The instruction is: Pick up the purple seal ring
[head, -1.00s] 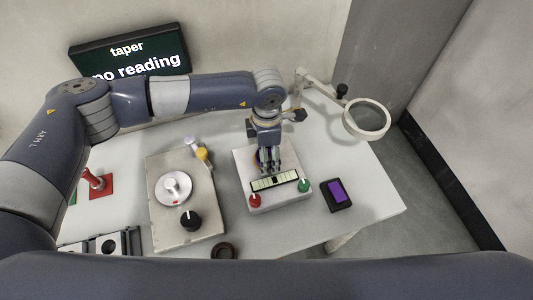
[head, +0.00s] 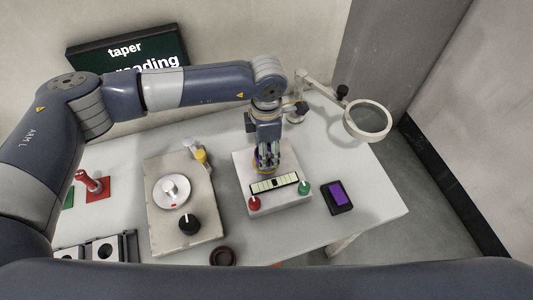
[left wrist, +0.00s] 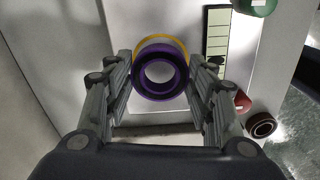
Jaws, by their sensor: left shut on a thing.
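The purple seal ring (left wrist: 160,93) sits between the two fingers of my left gripper (left wrist: 160,72) in the left wrist view. The gripper is shut on it, one finger on each side. A yellow and grey rim shows behind the ring. In the head view my left gripper (head: 266,164) points down over the back part of a pale box (head: 285,205). There the fingers largely hide the ring. I cannot tell whether the ring is clear of what lies under it. My right gripper is in neither view.
The box carries a striped strip (head: 274,185), a red knob (head: 254,203) and a green knob (head: 304,188). A purple-screened device (head: 338,197) lies to its right. A plate with a round disc (head: 160,230) stands left. A ring magnifier (head: 346,121) stands behind right. A dark ring (head: 222,257) lies in front.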

